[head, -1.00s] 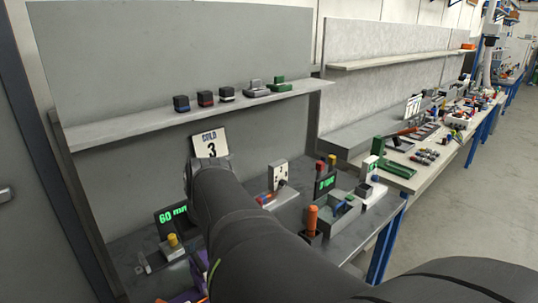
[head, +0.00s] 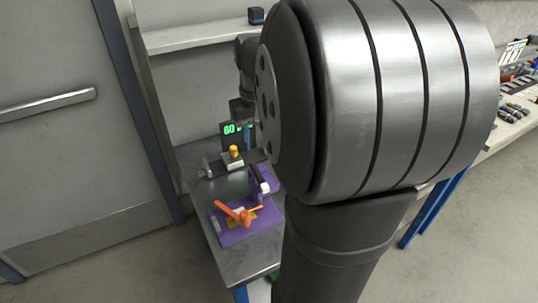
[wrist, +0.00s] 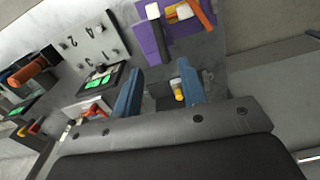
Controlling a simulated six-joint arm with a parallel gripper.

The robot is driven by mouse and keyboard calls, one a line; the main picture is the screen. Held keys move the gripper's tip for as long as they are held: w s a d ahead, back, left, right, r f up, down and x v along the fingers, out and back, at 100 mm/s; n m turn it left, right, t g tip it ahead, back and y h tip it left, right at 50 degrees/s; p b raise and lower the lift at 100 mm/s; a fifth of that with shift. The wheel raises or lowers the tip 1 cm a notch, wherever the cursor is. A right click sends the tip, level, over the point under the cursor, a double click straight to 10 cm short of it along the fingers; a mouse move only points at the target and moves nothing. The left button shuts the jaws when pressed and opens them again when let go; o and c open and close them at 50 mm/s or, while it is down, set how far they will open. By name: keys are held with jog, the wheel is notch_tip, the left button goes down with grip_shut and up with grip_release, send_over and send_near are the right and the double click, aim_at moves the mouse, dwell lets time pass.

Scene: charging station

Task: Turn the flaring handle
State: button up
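An orange handle (head: 236,213) sits on a purple base (head: 232,237) near the front left of the grey bench in the head view. The orange handle (wrist: 202,14) and purple base (wrist: 148,40) also show at the top of the wrist view, where the handle is partly cut off. A dark upright piece with a white top (head: 264,187) stands on the purple part behind it. My gripper (wrist: 158,76) is open and empty, its two blue fingers apart. It is above the bench, away from the handle. My arm hides much of the bench in the head view.
A grey block with a yellow button (head: 234,153) stands behind the purple base; the button (wrist: 178,92) shows near the right finger in the wrist view. A green-lit display (head: 232,129) is behind it. A shelf (head: 195,38) is above. Floor lies left of the bench.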

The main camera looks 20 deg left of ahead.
aim_at(259, 174)
notch_tip(259, 174, down, 12)
jog(key=shift+r, duration=0.25)
grip_shut()
